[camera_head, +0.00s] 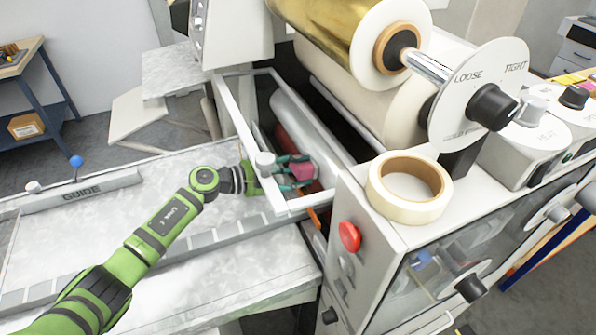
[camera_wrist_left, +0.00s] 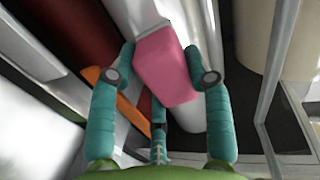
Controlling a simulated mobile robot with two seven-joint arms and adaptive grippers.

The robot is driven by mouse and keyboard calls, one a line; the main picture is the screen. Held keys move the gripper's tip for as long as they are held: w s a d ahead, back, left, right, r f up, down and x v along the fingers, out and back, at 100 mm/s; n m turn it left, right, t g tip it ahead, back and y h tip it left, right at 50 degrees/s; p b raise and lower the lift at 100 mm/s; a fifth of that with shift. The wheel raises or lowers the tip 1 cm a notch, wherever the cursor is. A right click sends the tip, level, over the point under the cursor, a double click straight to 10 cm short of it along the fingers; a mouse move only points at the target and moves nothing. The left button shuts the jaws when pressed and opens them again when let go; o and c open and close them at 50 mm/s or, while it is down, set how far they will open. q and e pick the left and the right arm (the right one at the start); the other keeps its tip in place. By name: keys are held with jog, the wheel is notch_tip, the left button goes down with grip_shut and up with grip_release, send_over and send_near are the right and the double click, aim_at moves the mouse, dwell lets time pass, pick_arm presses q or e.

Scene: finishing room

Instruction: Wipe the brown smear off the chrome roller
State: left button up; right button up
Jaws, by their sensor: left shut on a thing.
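My left gripper (camera_head: 297,172) reaches into the open top of the laminating machine, inside its metal frame. It is shut on a pink block (camera_head: 303,171), which looks like a sponge or folded cloth. In the left wrist view the pink block (camera_wrist_left: 165,65) sits between the teal fingers (camera_wrist_left: 160,62). A pale, shiny roller (camera_head: 297,115), likely the chrome one, lies in the opening and runs under the block in the left wrist view (camera_wrist_left: 148,14). I cannot tell whether the block touches it. No brown smear shows; the block and fingers hide part of the roller. My right gripper is out of view.
A dark red roller (camera_head: 290,143) lies beside the pale one. The frame (camera_head: 236,122) borders the opening closely. A tape roll (camera_head: 375,197) and red button (camera_head: 349,236) are on the machine's near side. The feed table (camera_head: 150,215) is mostly clear.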

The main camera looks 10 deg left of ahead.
pick_arm(q)
jog(key=p+v, duration=0.1)
jog(key=v, duration=0.5)
jog(key=shift+p, duration=0.35)
jog(key=v, duration=0.3)
dwell(0.3)
dwell(0.4)
